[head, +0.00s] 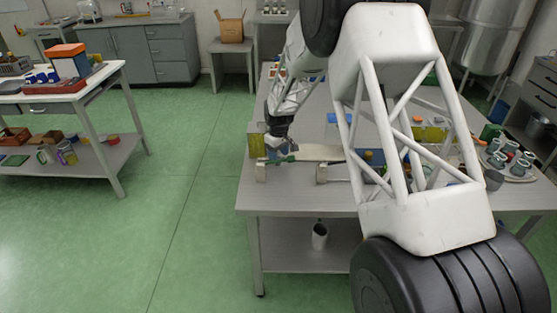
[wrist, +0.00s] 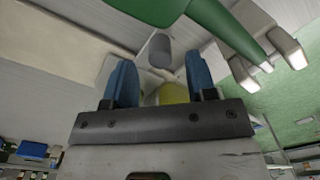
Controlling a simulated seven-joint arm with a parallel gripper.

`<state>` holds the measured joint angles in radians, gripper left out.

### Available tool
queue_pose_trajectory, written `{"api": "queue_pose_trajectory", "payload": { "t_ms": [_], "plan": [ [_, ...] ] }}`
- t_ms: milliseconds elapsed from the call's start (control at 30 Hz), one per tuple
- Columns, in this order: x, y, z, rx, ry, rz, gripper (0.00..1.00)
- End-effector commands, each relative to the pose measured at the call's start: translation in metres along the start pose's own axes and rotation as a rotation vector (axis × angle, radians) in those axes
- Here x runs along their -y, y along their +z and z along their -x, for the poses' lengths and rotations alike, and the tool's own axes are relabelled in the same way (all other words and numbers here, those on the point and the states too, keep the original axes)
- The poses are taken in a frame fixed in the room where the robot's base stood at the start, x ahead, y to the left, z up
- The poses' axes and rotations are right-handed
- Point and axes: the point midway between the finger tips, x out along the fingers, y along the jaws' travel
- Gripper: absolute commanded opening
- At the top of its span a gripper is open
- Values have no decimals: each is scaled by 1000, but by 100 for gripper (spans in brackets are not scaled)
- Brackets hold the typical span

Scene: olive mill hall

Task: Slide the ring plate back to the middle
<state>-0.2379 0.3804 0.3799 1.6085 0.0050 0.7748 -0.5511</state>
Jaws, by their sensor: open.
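My gripper (head: 281,146) is over the left end of the worktable in the head view. In the wrist view my gripper (wrist: 160,80) has its two blue fingers apart. A grey round-ended piece (wrist: 160,50) and a yellow thing (wrist: 173,93) show in the gap; I cannot tell whether the fingers touch either. A green piece (wrist: 222,28) lies just beyond the fingertips, and green (head: 283,159) also shows below my gripper in the head view. A pale board (head: 318,153) runs right from there. I cannot make out which piece is the ring plate; my arm hides part of the table.
Two small pale blocks (head: 261,172) (head: 322,173) stand near the table's front edge. Several grey mugs (head: 497,160) stand at the right. Green floor lies open to the left.

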Motion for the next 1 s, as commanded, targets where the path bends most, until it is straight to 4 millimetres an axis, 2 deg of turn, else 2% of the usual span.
{"api": "queue_pose_trajectory", "payload": {
  "t_ms": [100,300,667,1000],
  "plan": [
    [0,0,-14,1,-1,0,52],
    [0,0,-28,0,0,0,52],
    [0,0,-31,0,0,0,52],
    [0,0,-31,0,0,0,1]
  ]
}}
